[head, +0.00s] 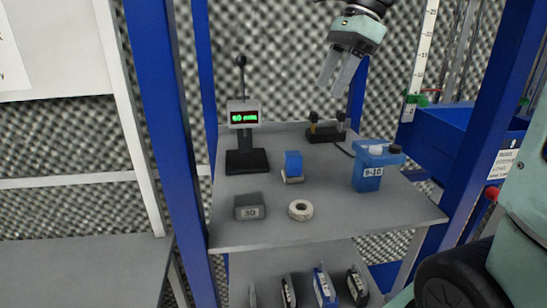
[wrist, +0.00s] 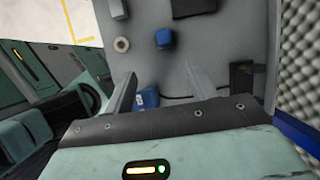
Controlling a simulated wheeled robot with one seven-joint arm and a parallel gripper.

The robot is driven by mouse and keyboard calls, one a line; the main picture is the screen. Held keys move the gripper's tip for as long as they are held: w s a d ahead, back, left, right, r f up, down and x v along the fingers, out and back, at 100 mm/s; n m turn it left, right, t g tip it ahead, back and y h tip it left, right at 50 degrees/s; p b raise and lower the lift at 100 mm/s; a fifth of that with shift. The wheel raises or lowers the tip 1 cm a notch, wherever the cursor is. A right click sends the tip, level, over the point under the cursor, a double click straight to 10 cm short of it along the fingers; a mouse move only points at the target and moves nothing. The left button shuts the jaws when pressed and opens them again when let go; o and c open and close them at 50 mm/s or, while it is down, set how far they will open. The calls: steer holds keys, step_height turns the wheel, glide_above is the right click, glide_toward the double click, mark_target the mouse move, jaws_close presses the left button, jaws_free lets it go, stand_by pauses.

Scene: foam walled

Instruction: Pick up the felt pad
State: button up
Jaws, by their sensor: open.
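No thing in view is clearly a felt pad. A round whitish ring with a dark centre hole (head: 300,210) lies flat near the shelf's front edge; it also shows in the wrist view (wrist: 121,44). A blue block (head: 293,162) stands upright on a small pale base (head: 292,179), behind the ring; the blue block also shows in the wrist view (wrist: 164,39). I cannot tell whether either is the pad. My gripper (head: 334,91) is open and empty, high above the back right of the shelf. In the wrist view the fingers (wrist: 160,72) point toward the shelf.
The grey shelf (head: 250,232) also holds a grey block marked 50 (head: 249,206), a black gauge stand with green display (head: 244,150), a dark rack (head: 325,132) and a blue container (head: 370,172). Blue posts (head: 161,110) flank it. Several items stand on a lower shelf.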

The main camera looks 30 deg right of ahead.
steer(key=p, duration=0.3)
glide_toward(294, 153)
steer(key=x, duration=0.4)
steer(key=shift+s+f, duration=0.1)
steer(key=shift+f, duration=0.3)
steer(key=shift+p+x, duration=0.85)
steer(key=shift+x, duration=1.9)
steer(key=shift+a, duration=0.15)
steer(key=shift+r, duration=0.1)
steer(key=c, duration=1.1)
